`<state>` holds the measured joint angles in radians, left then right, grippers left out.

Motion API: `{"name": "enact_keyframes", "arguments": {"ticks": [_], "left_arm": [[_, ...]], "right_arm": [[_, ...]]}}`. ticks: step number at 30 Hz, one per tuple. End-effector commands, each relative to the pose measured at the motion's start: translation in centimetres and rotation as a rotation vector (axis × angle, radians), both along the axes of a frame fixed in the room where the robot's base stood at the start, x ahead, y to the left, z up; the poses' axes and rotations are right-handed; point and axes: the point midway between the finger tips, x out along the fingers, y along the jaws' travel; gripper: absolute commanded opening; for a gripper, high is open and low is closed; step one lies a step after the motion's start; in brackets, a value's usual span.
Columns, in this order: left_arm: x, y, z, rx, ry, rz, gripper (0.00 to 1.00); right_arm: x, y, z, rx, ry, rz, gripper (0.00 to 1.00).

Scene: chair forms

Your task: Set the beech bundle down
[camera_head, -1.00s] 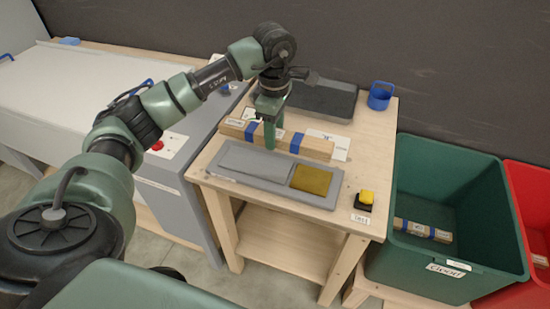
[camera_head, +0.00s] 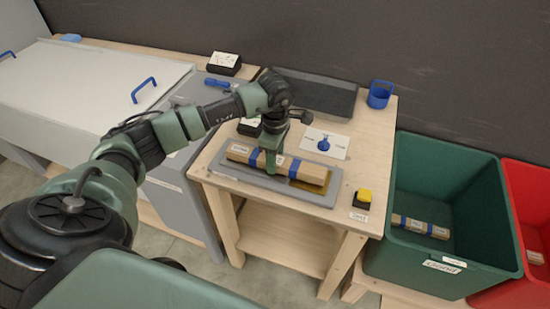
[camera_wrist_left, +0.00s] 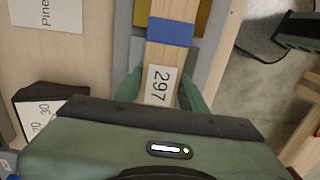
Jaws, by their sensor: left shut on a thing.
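The beech bundle (camera_head: 310,172), pale wood with blue bands and a white label, lies lengthwise over the grey tray (camera_head: 318,199) on the wooden table. Its right end is over the tray's gold pad (camera_head: 310,187). I cannot tell whether it touches the tray or hangs just above. My left gripper (camera_head: 271,163) comes down from above and is shut on the bundle near its middle. In the left wrist view the bundle (camera_wrist_left: 167,58) runs between the fingers, with a "297" label and a blue band showing. My right gripper is not in view.
A yellow-topped button (camera_head: 364,195) stands right of the tray. A green bin (camera_head: 440,200) holding another bundle and a red bin (camera_head: 530,215) stand right.

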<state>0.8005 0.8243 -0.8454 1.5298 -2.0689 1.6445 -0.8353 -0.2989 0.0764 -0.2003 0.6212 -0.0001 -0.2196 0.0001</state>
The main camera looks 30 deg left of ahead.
Motion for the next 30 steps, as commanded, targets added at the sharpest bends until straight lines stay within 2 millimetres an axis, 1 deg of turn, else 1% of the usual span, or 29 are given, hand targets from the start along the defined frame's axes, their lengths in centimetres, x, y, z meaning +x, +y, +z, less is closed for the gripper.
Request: {"name": "enact_keyframes", "arguments": {"ticks": [2,3,5,14,17,19,23,30], "left_arm": [[0.0,0.0,-0.3,0.0,-0.001,0.0,0.0],[0.0,0.0,-0.3,0.0,0.0,0.0,0.47],[0.0,0.0,-0.2,0.0,0.0,0.0,0.63],[0.0,0.0,-0.2,0.0,0.0,0.0,0.63],[0.0,0.0,0.3,0.0,0.0,0.0,0.63],[0.1,0.0,0.8,-0.001,-0.003,-0.001,0.63],[0.2,0.1,3.2,0.0,-0.006,0.0,0.63],[0.1,0.0,8.5,0.0,-0.005,0.0,0.63]], "right_arm": [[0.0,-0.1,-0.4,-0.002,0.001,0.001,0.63],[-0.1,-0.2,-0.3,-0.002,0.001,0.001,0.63],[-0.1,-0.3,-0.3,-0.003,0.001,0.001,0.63],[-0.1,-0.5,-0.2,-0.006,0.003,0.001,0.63],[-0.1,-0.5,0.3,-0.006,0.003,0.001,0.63],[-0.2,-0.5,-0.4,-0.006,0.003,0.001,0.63],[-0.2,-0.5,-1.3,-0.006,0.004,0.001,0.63],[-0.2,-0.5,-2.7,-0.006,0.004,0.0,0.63]]}}
